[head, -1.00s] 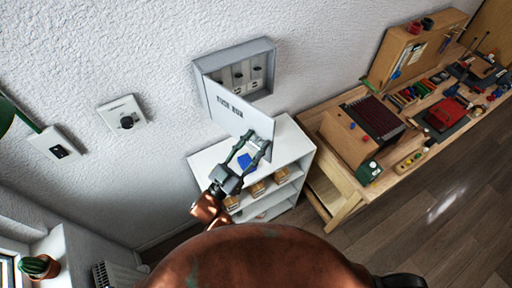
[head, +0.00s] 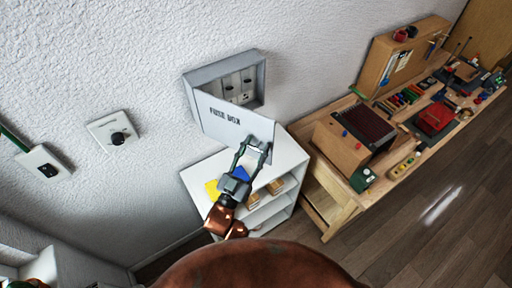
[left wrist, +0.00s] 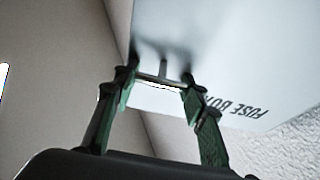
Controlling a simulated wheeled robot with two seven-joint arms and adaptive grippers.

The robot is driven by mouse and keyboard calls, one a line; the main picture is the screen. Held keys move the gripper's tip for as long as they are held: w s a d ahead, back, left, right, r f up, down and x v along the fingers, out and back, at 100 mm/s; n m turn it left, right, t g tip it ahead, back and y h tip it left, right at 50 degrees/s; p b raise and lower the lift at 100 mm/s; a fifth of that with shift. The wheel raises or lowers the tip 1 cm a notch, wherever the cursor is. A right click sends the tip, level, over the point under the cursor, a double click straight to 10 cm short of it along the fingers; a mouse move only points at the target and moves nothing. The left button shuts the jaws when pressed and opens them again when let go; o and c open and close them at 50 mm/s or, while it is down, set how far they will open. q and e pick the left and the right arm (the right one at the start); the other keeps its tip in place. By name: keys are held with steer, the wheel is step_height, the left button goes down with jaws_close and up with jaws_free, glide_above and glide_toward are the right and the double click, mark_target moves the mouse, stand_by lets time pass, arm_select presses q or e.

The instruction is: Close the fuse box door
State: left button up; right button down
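The fuse box (head: 262,80) is a grey box on the white wall with several dark-knobbed switches inside. Its pale door (head: 225,118), lettered "FUSE BOX", is hinged at the left and stands partly open. My left gripper (head: 255,147) is at the lower free end of the door, its two fingers apart. In the left wrist view the door (left wrist: 215,50) fills the upper right. There the left gripper (left wrist: 160,82) has its fingertips at the door face, with a thin bar between them; a firm hold is not clear. My right gripper is not in view.
A white shelf unit (head: 290,160) with small bins stands below the box. A wooden workbench (head: 340,200) with tools and boxes is to the right. A dial plate (head: 118,138) and a switch plate (head: 43,170) are on the wall at the left.

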arm_select(q)
steer(key=o, duration=0.5)
steer(key=shift+c, duration=0.2)
steer(key=v, duration=1.2)
